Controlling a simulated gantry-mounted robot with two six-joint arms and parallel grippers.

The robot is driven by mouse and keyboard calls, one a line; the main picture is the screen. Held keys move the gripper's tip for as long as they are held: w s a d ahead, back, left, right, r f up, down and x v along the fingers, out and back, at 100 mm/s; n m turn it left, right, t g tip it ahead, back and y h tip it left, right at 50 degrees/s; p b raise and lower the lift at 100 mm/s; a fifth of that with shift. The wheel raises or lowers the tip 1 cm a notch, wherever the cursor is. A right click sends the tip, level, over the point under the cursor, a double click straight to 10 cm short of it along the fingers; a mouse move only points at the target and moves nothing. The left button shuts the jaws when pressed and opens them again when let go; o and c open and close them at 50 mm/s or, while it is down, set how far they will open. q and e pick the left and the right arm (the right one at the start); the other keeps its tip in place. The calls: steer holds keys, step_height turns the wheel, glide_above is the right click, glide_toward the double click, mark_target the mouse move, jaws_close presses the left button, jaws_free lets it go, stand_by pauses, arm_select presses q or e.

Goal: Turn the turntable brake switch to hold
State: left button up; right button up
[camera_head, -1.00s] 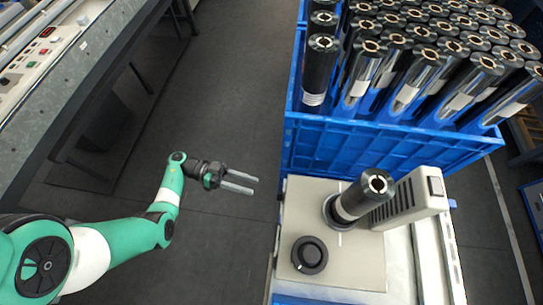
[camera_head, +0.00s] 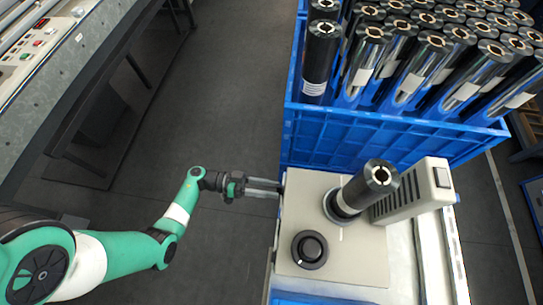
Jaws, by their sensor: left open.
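A round black knob (camera_head: 310,250), which looks like the brake switch, sits on the front left of the beige machine top (camera_head: 352,263). A small white mark shows at its lower left rim. A black roll (camera_head: 352,197) stands tilted in the picture on a round dark base, the turntable, behind and to the right of the knob. My left gripper (camera_head: 279,188) is open and empty, its two fingers pointing right at the machine's left edge. It is up and left of the knob, apart from it. My right gripper is not in view.
A blue crate (camera_head: 385,133) full of black rolls stands behind the machine. A beige slotted housing (camera_head: 410,192) stands right of the roll. A grey bench with a control panel (camera_head: 28,47) is at the far left.

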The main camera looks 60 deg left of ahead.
arm_select(q)
steer(key=shift+w+d, duration=0.2)
steer(key=shift+c, duration=0.3)
jaws_close()
